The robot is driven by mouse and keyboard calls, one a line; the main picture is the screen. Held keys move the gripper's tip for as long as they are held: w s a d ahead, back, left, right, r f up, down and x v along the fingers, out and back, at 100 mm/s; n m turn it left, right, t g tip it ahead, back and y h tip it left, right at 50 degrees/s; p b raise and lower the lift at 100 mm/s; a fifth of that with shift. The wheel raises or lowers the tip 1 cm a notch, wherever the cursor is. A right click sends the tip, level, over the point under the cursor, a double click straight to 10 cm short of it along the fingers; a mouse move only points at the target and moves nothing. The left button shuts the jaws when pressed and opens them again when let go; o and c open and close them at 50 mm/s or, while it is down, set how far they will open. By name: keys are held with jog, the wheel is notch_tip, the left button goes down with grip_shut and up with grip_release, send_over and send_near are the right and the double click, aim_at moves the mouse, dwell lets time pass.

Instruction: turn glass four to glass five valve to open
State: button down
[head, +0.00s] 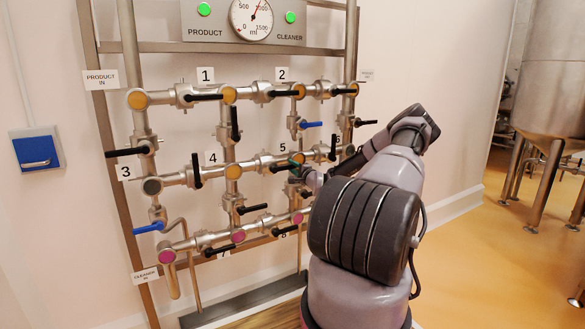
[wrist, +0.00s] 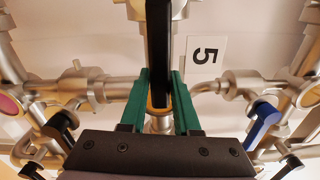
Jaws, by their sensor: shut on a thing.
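My gripper (head: 297,162), with green fingers, is at the handle's outer end. In the wrist view the same handle (wrist: 158,40) stands upright in the picture between the two green fingers of my gripper (wrist: 159,78), which are shut on it. A yellow glass rim shows behind the fingers. The "5" label (wrist: 204,54) lies sideways beside the handle. My arm hides part of this area.
Other black levers are close by, including the upright one near label 4 (head: 196,170) and one to the right (head: 332,148). A blue lever (head: 311,125) is above. A gauge panel (head: 250,20) tops the frame. Open floor and a steel tank (head: 560,80) lie right.

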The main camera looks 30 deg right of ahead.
jog(key=shift+s+a+f, duration=0.1)
jog(key=shift+s+f, duration=0.05)
jog(key=shift+f, duration=0.3)
jog(key=shift+s+a+f, duration=0.1)
jog(key=shift+f, duration=0.35)
jog(key=c, duration=0.7)
grip_release()
jog(key=shift+w+d, duration=0.1)
jog(key=shift+r, duration=0.1)
jog(key=shift+w+d+r, duration=0.1)
jog(key=shift+r, duration=0.1)
jog(key=s, duration=1)
jog(key=shift+s+d, duration=0.15)
jog(key=shift+s, duration=0.25)
